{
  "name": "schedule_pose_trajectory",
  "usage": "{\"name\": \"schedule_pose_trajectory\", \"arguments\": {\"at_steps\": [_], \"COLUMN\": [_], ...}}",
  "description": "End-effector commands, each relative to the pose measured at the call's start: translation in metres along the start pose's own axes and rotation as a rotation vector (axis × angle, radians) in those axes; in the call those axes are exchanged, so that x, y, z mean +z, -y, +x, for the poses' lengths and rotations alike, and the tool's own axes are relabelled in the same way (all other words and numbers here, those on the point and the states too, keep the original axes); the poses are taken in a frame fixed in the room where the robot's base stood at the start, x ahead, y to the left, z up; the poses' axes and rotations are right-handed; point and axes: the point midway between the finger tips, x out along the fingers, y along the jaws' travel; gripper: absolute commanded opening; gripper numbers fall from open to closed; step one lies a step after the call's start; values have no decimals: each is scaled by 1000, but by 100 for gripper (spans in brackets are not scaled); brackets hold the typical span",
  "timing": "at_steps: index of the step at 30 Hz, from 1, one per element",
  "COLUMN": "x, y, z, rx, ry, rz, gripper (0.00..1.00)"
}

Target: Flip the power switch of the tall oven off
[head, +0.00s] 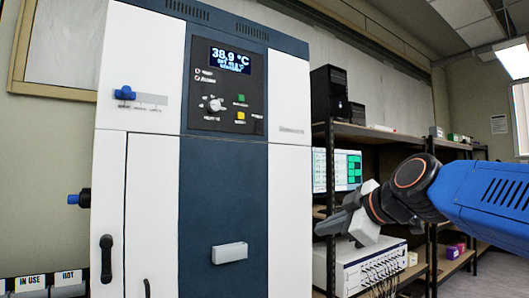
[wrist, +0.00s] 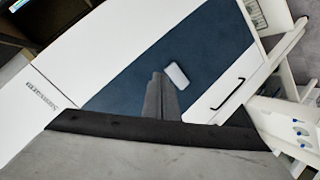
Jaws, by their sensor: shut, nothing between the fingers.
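The tall oven (head: 150,60) is a white and dark blue cabinet filling the left and middle of the head view. Its black control panel (head: 225,92) has a lit display reading 38.9 °C, a round knob, and green and yellow buttons. A blue lever-like switch (head: 124,93) sits on the white upper left front; I cannot read its label or tell its setting. My gripper (head: 322,226) is shut and empty, at the oven's right side and well away from the switch. In the wrist view my shut fingers (wrist: 158,82) point toward the blue front, and no switch shows there.
A pale handle (head: 230,253) juts from the oven's lower blue front. A black door handle (head: 106,258) is at lower left. Shelves (head: 390,140) with a black computer tower (head: 328,93), a monitor (head: 338,170) and a white instrument (head: 370,264) stand right of the oven.

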Motion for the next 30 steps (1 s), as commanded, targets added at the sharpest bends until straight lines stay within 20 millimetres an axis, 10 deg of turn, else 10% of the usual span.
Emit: {"name": "schedule_pose_trajectory", "arguments": {"at_steps": [18,30], "x": [-178,-217], "y": [-167,-205], "z": [6,1], "rx": [362,485], "ry": [-260,-278], "rz": [-628,-781], "gripper": [0,0]}}
